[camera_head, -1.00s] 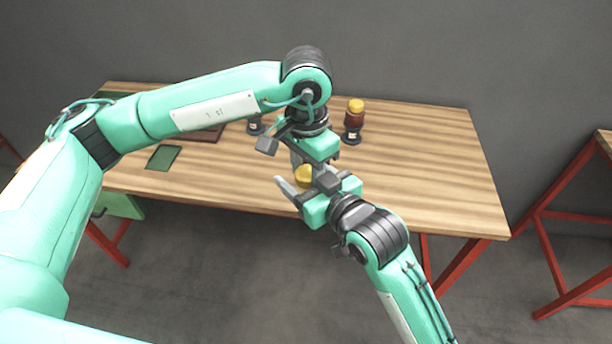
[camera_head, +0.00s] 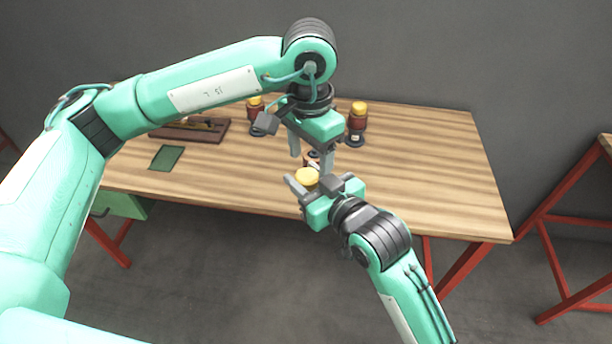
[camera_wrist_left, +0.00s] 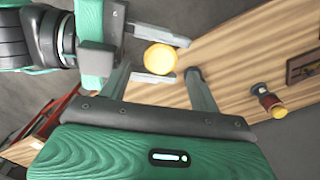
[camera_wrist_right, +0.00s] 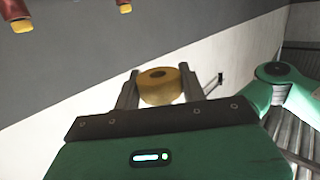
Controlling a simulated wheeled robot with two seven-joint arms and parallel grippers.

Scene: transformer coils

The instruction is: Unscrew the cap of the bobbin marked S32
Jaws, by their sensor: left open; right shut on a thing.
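A round yellow cap (camera_head: 306,176) sits between the fingers of my right gripper (camera_head: 303,182), which is shut on it in front of the table edge. In the right wrist view the yellow cap (camera_wrist_right: 160,86) shows a dark hole in one face; no bobbin body shows with it there. My left gripper (camera_head: 311,156) is open above and behind the cap, fingers apart and pointing down. A dark red and black part, perhaps a bobbin (camera_head: 313,156), shows between its fingers, mostly hidden. The cap (camera_wrist_left: 160,58) lies beyond the left fingertips. No S32 mark is readable.
Two yellow-capped bobbins stand on the wooden table (camera_head: 430,160), one left (camera_head: 256,115) and one right (camera_head: 357,120) of my left gripper. A brown tray (camera_head: 205,133) and a green pad (camera_head: 166,158) lie at the left. The table's right side is clear.

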